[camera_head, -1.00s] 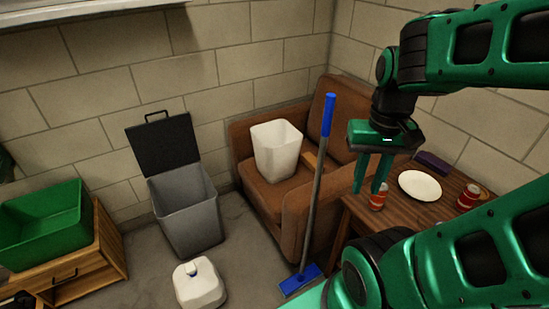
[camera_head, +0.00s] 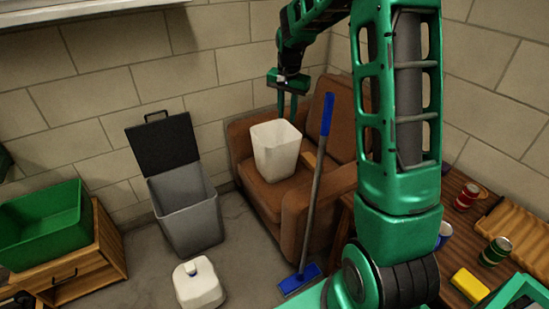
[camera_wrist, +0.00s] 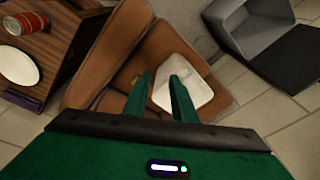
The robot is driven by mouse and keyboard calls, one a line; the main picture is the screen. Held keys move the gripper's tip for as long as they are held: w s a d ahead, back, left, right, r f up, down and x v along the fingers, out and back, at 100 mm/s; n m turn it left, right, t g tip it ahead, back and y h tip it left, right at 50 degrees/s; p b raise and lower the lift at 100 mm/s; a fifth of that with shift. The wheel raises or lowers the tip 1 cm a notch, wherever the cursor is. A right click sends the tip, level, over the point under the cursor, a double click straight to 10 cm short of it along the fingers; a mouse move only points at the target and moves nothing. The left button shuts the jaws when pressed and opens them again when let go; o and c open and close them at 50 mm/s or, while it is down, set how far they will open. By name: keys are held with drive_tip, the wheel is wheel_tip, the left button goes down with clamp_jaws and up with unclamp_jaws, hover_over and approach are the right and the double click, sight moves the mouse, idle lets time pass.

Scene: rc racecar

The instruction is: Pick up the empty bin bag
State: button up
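The empty bin bag (camera_head: 277,158) is white, open at the top and upright on the seat of the brown armchair (camera_head: 294,227). In the wrist view the bag (camera_wrist: 199,88) lies beyond my fingertips, partly covered by the right finger. My gripper (camera_head: 287,112) hangs above and slightly to the right of the bag's rim in the head view, fingers pointing down. In the wrist view my gripper (camera_wrist: 162,76) has its two fingers apart with nothing between them. I see no contact with the bag.
A grey bin (camera_head: 186,215) with its black lid up stands left of the chair. A blue broom (camera_head: 318,170) leans against the chair. A wooden table (camera_head: 462,222) with cans stands right.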

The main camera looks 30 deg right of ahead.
drive_tip(key=w+d+f+m, duration=0.3)
drive_tip(key=w+d+f, duration=0.1)
drive_tip(key=w+f, duration=0.4)
drive_tip(key=m+y, duration=0.1)
drive_tip(key=m, duration=0.3)
hover_over(287, 149)
wheel_tip(287, 149, down, 10)
drive_tip(key=shift+g, duration=0.4)
drive_tip(key=f, duration=1.1)
drive_tip(key=shift+w+d, duration=0.15)
drive_tip(key=shift+d, duration=0.05)
drive_tip(key=shift+c, duration=0.7)
clamp_jaws()
